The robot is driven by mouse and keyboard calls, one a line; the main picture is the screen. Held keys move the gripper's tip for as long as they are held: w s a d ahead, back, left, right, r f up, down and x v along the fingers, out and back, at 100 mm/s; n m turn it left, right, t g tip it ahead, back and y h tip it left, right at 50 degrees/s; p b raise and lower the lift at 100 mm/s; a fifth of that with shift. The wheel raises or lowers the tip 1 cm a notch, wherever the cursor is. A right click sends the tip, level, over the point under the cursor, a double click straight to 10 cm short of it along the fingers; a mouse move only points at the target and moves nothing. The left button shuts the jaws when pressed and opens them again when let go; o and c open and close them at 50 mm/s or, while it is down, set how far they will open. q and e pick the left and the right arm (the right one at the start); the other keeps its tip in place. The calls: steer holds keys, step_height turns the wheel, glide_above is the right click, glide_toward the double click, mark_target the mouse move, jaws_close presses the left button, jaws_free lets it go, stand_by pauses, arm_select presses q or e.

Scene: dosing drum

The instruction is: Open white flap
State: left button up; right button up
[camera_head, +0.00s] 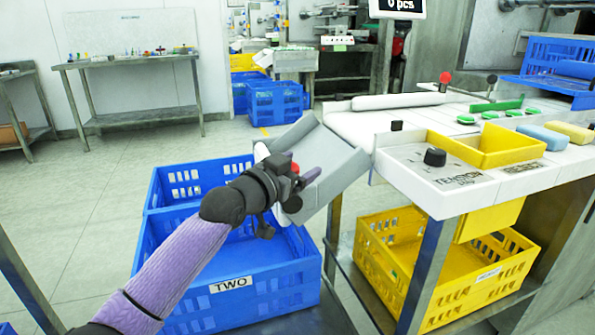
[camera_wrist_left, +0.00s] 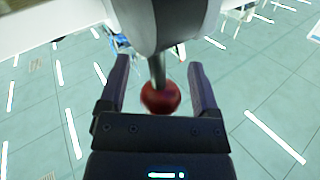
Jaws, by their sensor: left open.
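The white flap (camera_head: 335,165) is a pale tray-like chute with raised sides, tilted at the left end of the white machine. A red knob (camera_head: 295,168) shows at its near side. In the left wrist view the red knob (camera_wrist_left: 160,98) hangs on a dark stem from the pale flap (camera_wrist_left: 165,20). My left gripper (camera_head: 301,165) is at the knob; its open fingers (camera_wrist_left: 159,70) stand on either side of the knob and stem, with visible gaps. Part of the flap is hidden behind my wrist. My right gripper is not in view.
A blue crate marked TWO (camera_head: 255,285) stands below the flap, with another blue crate (camera_head: 165,185) behind it. A yellow crate (camera_head: 470,285) sits on the shelf under the machine. A black TENSION knob (camera_head: 435,157) and a yellow tray (camera_head: 500,150) are on the white top.

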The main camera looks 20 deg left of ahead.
arm_select(q)
jaws_close()
stand_by(1.0)
stand_by(0.4)
